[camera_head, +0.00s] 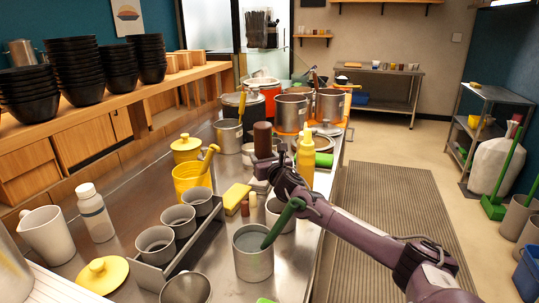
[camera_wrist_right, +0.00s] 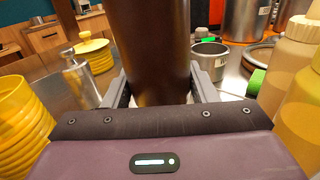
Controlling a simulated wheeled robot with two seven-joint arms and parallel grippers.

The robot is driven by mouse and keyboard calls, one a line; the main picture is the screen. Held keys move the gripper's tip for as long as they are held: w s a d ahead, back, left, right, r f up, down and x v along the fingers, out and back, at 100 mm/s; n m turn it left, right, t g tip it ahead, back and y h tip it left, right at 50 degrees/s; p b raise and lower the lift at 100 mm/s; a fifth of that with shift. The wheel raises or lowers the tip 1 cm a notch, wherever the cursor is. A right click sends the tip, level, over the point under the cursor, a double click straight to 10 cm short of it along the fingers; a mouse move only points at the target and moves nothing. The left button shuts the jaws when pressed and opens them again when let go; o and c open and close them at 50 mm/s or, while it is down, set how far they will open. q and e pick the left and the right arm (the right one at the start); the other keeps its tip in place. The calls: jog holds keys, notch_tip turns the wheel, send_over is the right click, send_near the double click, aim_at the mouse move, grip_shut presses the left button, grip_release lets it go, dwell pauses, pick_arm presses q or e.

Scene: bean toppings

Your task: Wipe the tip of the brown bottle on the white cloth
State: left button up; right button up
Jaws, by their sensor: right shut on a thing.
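The brown bottle (camera_head: 262,137) stands up out of my right gripper (camera_head: 270,168), over the middle of the steel counter. In the right wrist view the bottle (camera_wrist_right: 150,45) fills the space between the two fingers of the gripper (camera_wrist_right: 160,88), which is shut on it. The bottle's tip is hidden in both views. A small pale patch (camera_head: 258,186) lies under the gripper, beside the yellow sponge (camera_head: 236,196); it may be the white cloth, but I cannot tell for sure. My left gripper is not in view.
A yellow squeeze bottle (camera_head: 306,160) stands close to the right of the gripper. A steel container with a green-handled tool (camera_head: 253,258) is in front. A rack of metal cups (camera_head: 178,250) and a yellow container (camera_head: 190,182) stand to the left. Large pots stand behind.

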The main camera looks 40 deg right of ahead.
aim_at(258, 142)
jog(key=shift+w+a+r+p, duration=0.2)
jog(key=shift+a+r+p, duration=0.05)
jog(key=shift+r+p, duration=0.45)
jog(key=shift+w+a+r+p, duration=0.15)
jog(key=shift+a+r+p, duration=0.15)
jog(key=shift+r+p, duration=0.45)
jog(key=shift+w+a+r+p, duration=0.25)
jog(key=shift+r+p, duration=0.25)
jog(key=shift+r, duration=0.35)
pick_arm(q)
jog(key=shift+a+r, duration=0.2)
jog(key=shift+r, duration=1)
pick_arm(e)
jog(key=shift+s+r, duration=0.1)
jog(key=shift+r, duration=0.2)
jog(key=shift+d, duration=0.1)
